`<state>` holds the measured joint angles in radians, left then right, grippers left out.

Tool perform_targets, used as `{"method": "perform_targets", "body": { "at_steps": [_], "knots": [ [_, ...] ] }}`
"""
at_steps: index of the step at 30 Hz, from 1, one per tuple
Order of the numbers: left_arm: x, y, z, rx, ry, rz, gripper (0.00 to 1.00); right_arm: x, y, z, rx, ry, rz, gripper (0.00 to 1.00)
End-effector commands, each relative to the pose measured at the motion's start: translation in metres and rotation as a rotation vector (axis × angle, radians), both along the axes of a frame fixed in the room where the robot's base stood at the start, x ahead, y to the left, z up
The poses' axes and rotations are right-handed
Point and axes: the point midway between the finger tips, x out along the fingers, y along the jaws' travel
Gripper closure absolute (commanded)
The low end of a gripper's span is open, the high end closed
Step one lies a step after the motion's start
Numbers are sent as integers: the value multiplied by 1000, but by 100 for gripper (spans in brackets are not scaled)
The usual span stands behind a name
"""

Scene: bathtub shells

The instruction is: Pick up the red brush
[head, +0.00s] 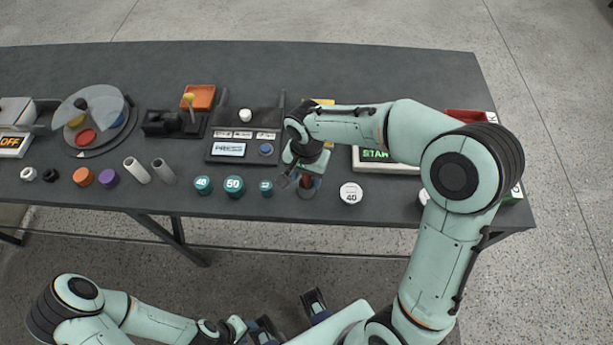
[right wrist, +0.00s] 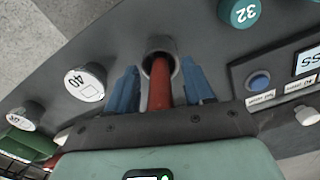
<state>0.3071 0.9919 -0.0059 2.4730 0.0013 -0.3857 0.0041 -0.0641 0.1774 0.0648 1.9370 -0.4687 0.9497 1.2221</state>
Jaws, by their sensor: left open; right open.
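The red brush (right wrist: 160,88) stands in a round grey cup (right wrist: 161,47) in the right wrist view, with only its red shaft showing. My right gripper (right wrist: 160,72) is open, with one blue finger on each side of the shaft and a visible gap to each. In the head view a bit of the red brush (head: 306,182) shows at the front of the table, beneath my right gripper, which partly hides it. My left gripper (head: 292,316) is open and empty, low in the head view and off the table.
A white weight marked 40 (head: 351,193) stands right of the cup in the head view. Teal weights (head: 234,186) stand to its left. A panel with a blue button (head: 266,149) lies behind. The table's (head: 330,70) back strip is clear.

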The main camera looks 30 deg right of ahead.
Motion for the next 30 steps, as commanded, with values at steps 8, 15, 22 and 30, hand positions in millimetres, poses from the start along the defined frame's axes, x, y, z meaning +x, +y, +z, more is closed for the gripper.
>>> {"method": "perform_targets", "body": {
  "at_steps": [8,15,22,30],
  "knots": [
    [0,0,0,0,0,0,57,0,0,0,1,-1,0,74],
    [0,0,0,0,0,0,57,0,0,0,1,-1,0,100],
    [0,0,1,0,0,0,57,1,0,3,1,-2,0,100],
    [2,0,5,0,-2,0,57,1,0,35,2,-7,-1,100]
  ]
}}
